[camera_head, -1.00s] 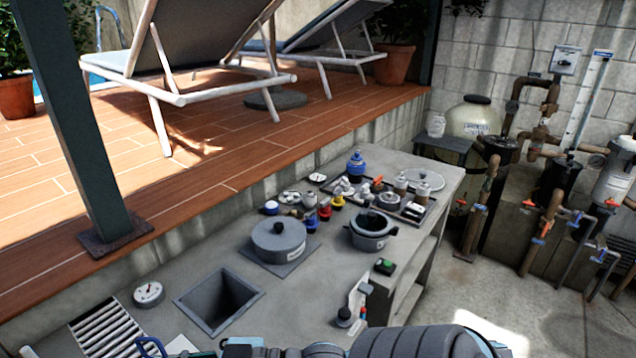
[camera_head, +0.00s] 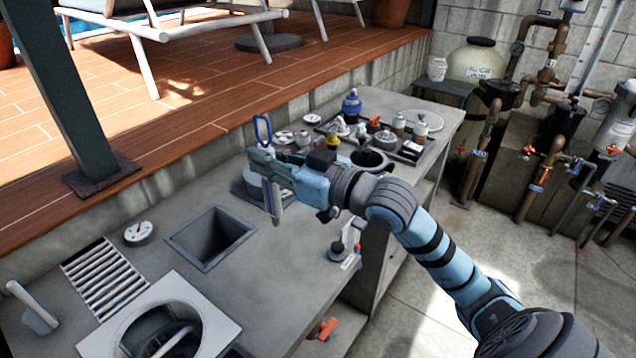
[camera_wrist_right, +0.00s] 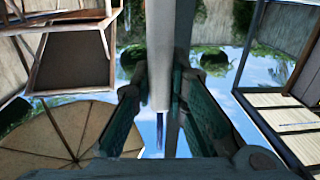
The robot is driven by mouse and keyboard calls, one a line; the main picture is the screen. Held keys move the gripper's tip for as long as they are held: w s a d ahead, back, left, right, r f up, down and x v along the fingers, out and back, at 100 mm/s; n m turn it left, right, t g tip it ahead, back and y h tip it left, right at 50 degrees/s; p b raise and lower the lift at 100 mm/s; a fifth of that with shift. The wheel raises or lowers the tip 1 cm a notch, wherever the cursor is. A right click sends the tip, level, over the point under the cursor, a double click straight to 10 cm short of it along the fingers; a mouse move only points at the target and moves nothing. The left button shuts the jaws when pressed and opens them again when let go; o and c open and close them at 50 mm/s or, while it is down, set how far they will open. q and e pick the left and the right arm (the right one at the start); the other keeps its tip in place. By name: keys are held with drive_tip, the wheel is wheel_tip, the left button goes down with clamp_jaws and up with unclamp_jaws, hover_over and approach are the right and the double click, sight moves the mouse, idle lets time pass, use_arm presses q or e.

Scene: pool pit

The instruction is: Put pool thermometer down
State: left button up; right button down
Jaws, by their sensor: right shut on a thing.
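The pool thermometer hangs upright from my right gripper (camera_head: 263,168), a pale grey tube (camera_head: 274,205) with a blue loop (camera_head: 262,130) above the jaws. In the right wrist view the pale tube (camera_wrist_right: 160,55) shows between the two fingers (camera_wrist_right: 158,100). I cannot tell how far its lower end is above the counter. My left gripper is not in view.
The grey counter (camera_head: 285,265) has bare room below the gripper. A square opening (camera_head: 210,238), a round gauge (camera_head: 139,232), a slatted grate (camera_head: 105,278) and a skimmer well (camera_head: 165,325) lie left.

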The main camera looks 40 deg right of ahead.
wheel_tip(320, 180, up, 3)
drive_tip(key=w+d+b, duration=0.1)
drive_tip(key=w+d, duration=0.1)
use_arm(q)
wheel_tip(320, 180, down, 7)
drive_tip(key=b, duration=0.5)
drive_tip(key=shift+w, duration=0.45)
use_arm(e)
wheel_tip(320, 180, down, 18)
drive_tip(key=h, duration=0.1)
drive_tip(key=shift+s+f+m+t, duration=0.2)
drive_tip(key=shift+m+t, duration=0.1)
drive_tip(key=shift+m, duration=0.1)
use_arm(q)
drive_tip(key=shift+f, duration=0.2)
use_arm(e)
drive_tip(key=shift+f, duration=0.15)
drive_tip(key=c, duration=1.9)
unclamp_jaws()
drive_tip(key=o, duration=0.3)
use_arm(q)
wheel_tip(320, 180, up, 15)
drive_tip(key=p, duration=1.4)
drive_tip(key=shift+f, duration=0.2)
use_arm(e)
drive_tip(key=v, duration=1.2)
